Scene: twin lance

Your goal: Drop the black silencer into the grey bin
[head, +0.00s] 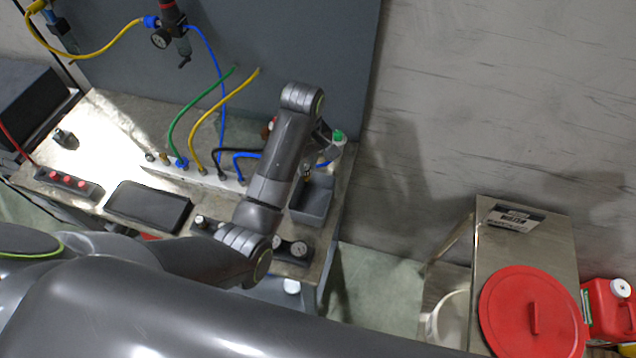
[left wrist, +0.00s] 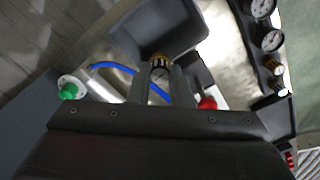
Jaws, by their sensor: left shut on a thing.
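My left gripper (head: 309,170) reaches over the bench from behind its own arm, partly hidden by it. In the left wrist view, its two fingers (left wrist: 160,72) are shut on a small dark part with a brass-coloured end, which looks like the silencer (left wrist: 160,60). The grey bin (head: 314,203) is an open box near the right end of the bench. Its inner wall shows at the top of the left wrist view (left wrist: 155,22), and the held part appears in front of its opening. Whether the part is above or below the rim is unclear. My right gripper is not in view.
Round gauges (head: 298,249) sit at the bench's front edge near the bin. A white manifold (head: 200,174) with coloured hoses runs behind. A green-topped fitting (head: 338,136) stands behind the bin. A black tray (head: 149,206) lies to the left. A red lid (head: 533,312) is far right.

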